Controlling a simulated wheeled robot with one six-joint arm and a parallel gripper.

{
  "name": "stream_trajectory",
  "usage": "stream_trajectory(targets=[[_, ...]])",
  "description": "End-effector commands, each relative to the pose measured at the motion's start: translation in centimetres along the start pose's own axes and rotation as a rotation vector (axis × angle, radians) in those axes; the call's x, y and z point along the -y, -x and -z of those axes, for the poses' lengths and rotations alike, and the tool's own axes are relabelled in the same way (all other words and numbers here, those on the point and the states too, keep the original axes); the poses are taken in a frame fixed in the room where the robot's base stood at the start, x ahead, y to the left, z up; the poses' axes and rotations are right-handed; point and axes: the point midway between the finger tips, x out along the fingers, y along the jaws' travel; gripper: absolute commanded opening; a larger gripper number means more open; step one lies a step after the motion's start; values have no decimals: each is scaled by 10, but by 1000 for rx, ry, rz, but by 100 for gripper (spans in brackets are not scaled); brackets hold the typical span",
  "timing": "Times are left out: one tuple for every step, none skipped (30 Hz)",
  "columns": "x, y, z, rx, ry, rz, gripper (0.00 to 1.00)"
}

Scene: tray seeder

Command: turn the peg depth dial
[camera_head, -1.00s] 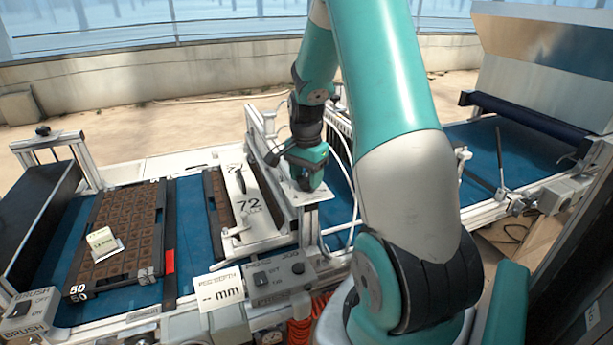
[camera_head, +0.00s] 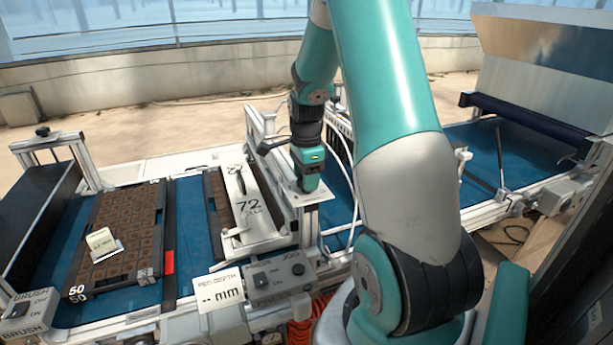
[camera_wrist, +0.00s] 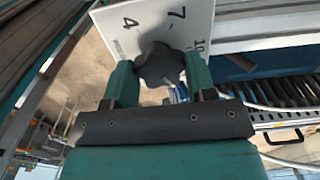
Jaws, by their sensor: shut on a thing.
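The peg depth dial is a dark lobed knob (camera_wrist: 160,64) on a white plate (camera_wrist: 110,30) marked 4, 7 and 10 in the wrist view. My gripper (camera_wrist: 158,80) is shut on the knob, with one green finger on each side of it. In the head view my gripper (camera_head: 308,184) points down at the plate (camera_head: 322,194) and hides the knob. A white card (camera_head: 220,290) reads "PEG DEPTH -- mm", with no number on it.
A blue belt (camera_head: 190,226) carries a dark cell tray (camera_head: 120,225) with a small label card (camera_head: 102,243) on it. A grey switch box (camera_head: 278,273) sits in front.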

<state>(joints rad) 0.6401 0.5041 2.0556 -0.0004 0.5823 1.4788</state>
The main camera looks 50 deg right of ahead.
Motion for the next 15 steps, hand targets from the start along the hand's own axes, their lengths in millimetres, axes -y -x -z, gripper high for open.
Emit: stream_trajectory(targets=[[0, 1, 1, -3, -5, 1, 27], [0, 1, 1, -3, -6, 1, 27], [0, 1, 1, -3, -7, 1, 27], [0, 1, 1, -3, -7, 1, 27], [0, 1, 1, -3, -7, 1, 27], [0, 1, 1, -3, -6, 1, 27], [0, 1, 1, -3, -6, 1, 27], [0, 1, 1, -3, -6, 1, 27], [0, 1, 1, -3, -6, 1, 27], [0, 1, 1, -3, -6, 1, 27], [0, 1, 1, -3, -6, 1, 27], [0, 1, 1, -3, -5, 1, 58], [0, 1, 1, -3, -5, 1, 65], [0, 1, 1, -2, -5, 1, 72], [0, 1, 1, -2, -4, 1, 76]])
